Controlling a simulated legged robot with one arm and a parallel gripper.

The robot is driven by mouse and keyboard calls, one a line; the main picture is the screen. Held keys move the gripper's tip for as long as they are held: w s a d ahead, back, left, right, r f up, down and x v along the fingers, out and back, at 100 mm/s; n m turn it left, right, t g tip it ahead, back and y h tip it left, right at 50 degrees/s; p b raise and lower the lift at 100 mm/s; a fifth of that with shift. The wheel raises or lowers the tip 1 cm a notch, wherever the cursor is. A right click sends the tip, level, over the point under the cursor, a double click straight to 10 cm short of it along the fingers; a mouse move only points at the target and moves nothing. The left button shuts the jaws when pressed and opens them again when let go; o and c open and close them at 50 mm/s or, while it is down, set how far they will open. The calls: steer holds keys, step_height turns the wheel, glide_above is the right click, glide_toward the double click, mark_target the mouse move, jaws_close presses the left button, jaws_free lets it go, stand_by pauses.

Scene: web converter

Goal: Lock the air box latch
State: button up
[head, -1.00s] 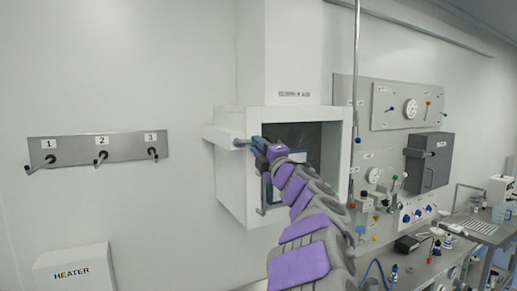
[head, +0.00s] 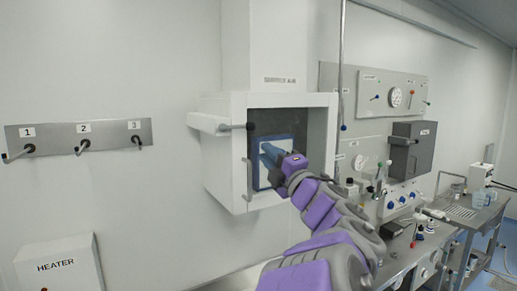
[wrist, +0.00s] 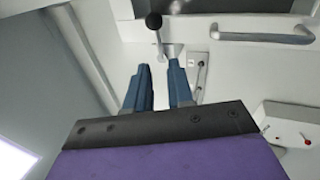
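The white air box (head: 222,165) is mounted on the wall in the head view, with a dark window in its front. Its latch (head: 235,127), a short lever with a dark knob, sticks out level near the box's upper left front. In the wrist view the latch's black knob (wrist: 153,20) and pale lever show just beyond the fingertips. My gripper (head: 268,150) is in front of the window, below and right of the knob. In the wrist view my gripper (wrist: 159,66) has its two blue fingers apart, with nothing between them. It appears apart from the latch.
A vertical door handle (head: 249,180) is on the box front, left of my gripper; a bar handle also shows in the wrist view (wrist: 262,37). A hook rail (head: 80,136) and heater box (head: 60,266) are left. A grey panel box (head: 412,150) and bench are right.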

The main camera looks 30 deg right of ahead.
steer(key=v, duration=0.4)
steer(key=shift+s+f, duration=0.2)
steer(key=shift+s, duration=0.15)
steer(key=shift+d, duration=0.1)
